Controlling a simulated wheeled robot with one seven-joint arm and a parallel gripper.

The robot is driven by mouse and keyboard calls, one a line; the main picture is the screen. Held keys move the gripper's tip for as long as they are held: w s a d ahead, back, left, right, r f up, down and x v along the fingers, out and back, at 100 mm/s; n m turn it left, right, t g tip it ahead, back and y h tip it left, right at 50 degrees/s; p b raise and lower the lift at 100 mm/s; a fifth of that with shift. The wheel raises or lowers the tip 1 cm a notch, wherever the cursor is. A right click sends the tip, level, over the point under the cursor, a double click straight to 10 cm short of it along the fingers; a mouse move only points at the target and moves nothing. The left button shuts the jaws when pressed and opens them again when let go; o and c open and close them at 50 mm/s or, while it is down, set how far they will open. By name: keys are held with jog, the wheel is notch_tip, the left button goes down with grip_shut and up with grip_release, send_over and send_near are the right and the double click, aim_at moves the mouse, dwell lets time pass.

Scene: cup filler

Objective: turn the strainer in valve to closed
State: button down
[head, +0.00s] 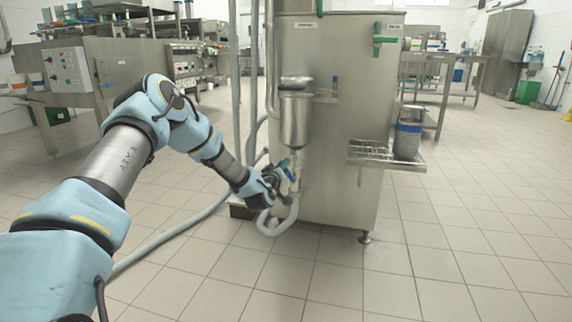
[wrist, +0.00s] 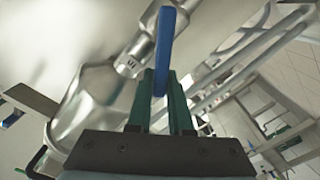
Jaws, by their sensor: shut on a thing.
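The strainer (head: 295,118) is a steel canister on the front of the steel tank. It also shows in the wrist view (wrist: 88,98), at the left. Below it is the strainer in valve with a blue lever handle (head: 291,172). In the wrist view the blue handle (wrist: 165,42) stands out above my green fingers. My gripper (head: 279,176) is at the valve below the strainer. In the wrist view my gripper (wrist: 160,88) is shut on the blue handle, whose lower end lies between the fingertips. The valve body is largely hidden.
A grey hose (head: 277,222) loops below the valve, close to my gripper. The steel tank (head: 345,165) stands right behind. Vertical pipes (head: 246,85) run left of the strainer. The tiled floor in front is clear.

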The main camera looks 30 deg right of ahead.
jog(key=shift+w+a+f+n+b, duration=0.3)
jog(key=shift+f+n, duration=0.5)
jog(key=shift+n, duration=1)
jog(key=shift+w+a+f+n+b, duration=0.3)
jog(key=shift+f+n, duration=0.55)
jog(key=shift+n, duration=0.95)
jog(key=shift+w+a+f+n+b, duration=0.3)
jog(key=shift+f+n, duration=0.5)
jog(key=shift+n, duration=1)
jog(key=c, duration=0.8)
grip_release()
jog(key=shift+s+a, duration=0.1)
jog(key=shift+s, duration=0.05)
jog(key=p+v, duration=0.3)
jog(key=v, duration=0.7)
jog(key=shift+s+a+p, duration=0.2)
jog(key=shift+s+p, duration=0.05)
jog(key=shift+p, duration=0.15)
